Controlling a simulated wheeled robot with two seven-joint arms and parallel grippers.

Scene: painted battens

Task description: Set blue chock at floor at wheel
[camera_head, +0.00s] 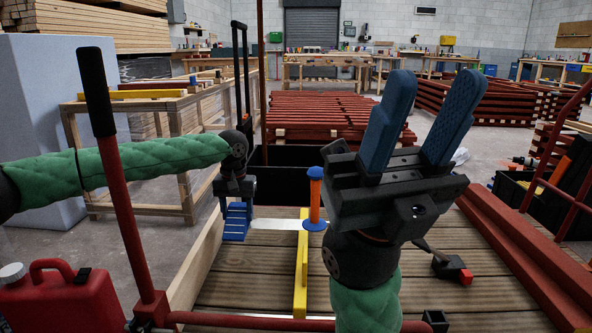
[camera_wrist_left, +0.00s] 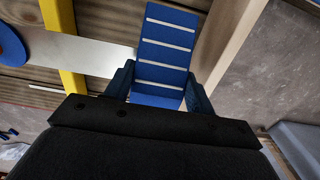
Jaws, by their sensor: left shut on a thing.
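The blue chock (camera_head: 236,222), a blue block with pale stripes, is held in my left gripper (camera_head: 236,188) at the left edge of a plank deck. In the left wrist view the chock (camera_wrist_left: 167,48) sits between the two fingers of the left gripper (camera_wrist_left: 160,92), with its striped face showing. The chock is over or beside the deck's wooden side board; I cannot tell whether it touches anything. My right gripper (camera_head: 428,105) is large in the foreground, its two blue fingers apart and empty, pointing up. I cannot make out a wheel in either view.
The plank deck (camera_head: 240,275) carries a yellow bar (camera_head: 301,265), a pale metal strip (camera_head: 275,225) and an orange post with blue discs (camera_head: 315,200). A red can (camera_head: 62,300) and a red lever (camera_head: 125,220) stand at left. Concrete floor (camera_head: 150,243) lies open beyond them.

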